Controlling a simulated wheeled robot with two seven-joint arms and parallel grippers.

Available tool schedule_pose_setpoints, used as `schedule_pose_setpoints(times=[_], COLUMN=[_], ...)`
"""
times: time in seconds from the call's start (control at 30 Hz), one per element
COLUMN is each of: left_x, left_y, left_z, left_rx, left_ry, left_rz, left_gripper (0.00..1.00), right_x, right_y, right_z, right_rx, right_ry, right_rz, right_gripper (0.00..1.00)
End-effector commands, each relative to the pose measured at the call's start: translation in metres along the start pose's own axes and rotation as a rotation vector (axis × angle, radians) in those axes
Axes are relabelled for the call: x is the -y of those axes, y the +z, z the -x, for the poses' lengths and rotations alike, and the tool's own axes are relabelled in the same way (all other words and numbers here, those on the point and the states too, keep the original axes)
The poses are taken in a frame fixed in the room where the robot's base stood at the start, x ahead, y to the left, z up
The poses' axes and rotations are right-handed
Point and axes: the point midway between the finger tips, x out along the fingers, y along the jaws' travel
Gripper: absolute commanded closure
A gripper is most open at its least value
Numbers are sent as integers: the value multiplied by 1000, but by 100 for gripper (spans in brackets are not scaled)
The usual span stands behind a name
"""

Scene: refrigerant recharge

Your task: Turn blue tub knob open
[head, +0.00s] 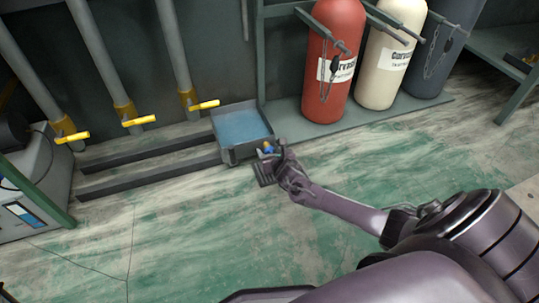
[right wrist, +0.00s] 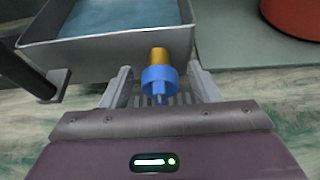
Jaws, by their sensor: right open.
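The grey metal tub (head: 228,127) holds blue liquid and stands on the floor against the wall in the head view. Its near wall also shows in the right wrist view (right wrist: 105,52). A blue knob (right wrist: 159,80) on a short brass stem (right wrist: 159,55) sticks out of the tub's near wall. In the head view the knob (head: 268,149) is small and partly covered by my right gripper. My right gripper (right wrist: 160,88) is open, with one finger on each side of the knob. I see no clear contact between fingers and knob. My left gripper is not in view.
Red (head: 334,60), cream (head: 391,55) and grey (head: 449,45) cylinders stand chained on a low platform right of the tub. Several pipes with yellow valve handles (head: 139,120) and dark floor rails (head: 150,172) lie to the left. The green floor (head: 190,240) in front is clear.

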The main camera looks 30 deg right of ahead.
Motion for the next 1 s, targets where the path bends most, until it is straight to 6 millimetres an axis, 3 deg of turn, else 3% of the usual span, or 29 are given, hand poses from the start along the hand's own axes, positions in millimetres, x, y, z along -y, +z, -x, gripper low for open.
schedule_pose_setpoints(times=[0.23, 0.57, 1.0], left_x=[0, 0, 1], left_y=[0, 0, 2], left_z=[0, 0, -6], left_rx=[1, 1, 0], left_ry=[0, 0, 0], left_rz=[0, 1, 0], left_gripper=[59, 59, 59], right_x=[0, 0, 1], right_y=[1, 0, 2], right_z=[-1, 0, 0], right_rx=[-1, -1, -1], right_ry=[0, 0, 38], right_rz=[0, -1, -91], right_gripper=[45, 88, 89])
